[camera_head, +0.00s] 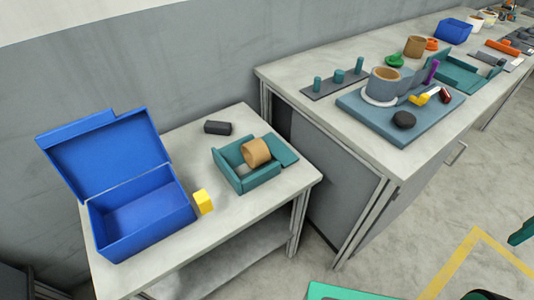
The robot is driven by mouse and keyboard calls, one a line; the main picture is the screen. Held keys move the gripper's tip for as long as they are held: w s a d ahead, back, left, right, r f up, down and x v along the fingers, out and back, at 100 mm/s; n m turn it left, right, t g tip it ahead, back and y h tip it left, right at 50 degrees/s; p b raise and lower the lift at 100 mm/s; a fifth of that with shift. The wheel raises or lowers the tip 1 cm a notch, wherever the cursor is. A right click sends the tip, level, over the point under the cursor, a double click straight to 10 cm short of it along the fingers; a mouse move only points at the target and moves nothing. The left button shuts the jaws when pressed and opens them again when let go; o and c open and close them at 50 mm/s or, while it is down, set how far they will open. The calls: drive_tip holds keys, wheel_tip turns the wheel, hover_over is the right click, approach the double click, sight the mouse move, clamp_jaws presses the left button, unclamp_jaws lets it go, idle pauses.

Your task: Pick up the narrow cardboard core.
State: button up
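A tan cardboard core (257,152) lies on its side in a small teal open box (262,179) on the near table. A second tan core (415,46) stands upright at the back of the long bench. A grey reel (384,88) with a tan ring at its top stands on a blue-grey board on that bench. I cannot tell for certain which is the narrow core. My gripper does not show, and nothing is seen holding any core.
A blue box (144,212) with its lid raised stands on the near table (205,255), beside a yellow block (203,201) and a dark block (217,127). The long bench holds a pegged strip (336,86), a teal tray (466,74) and a blue bin (453,31).

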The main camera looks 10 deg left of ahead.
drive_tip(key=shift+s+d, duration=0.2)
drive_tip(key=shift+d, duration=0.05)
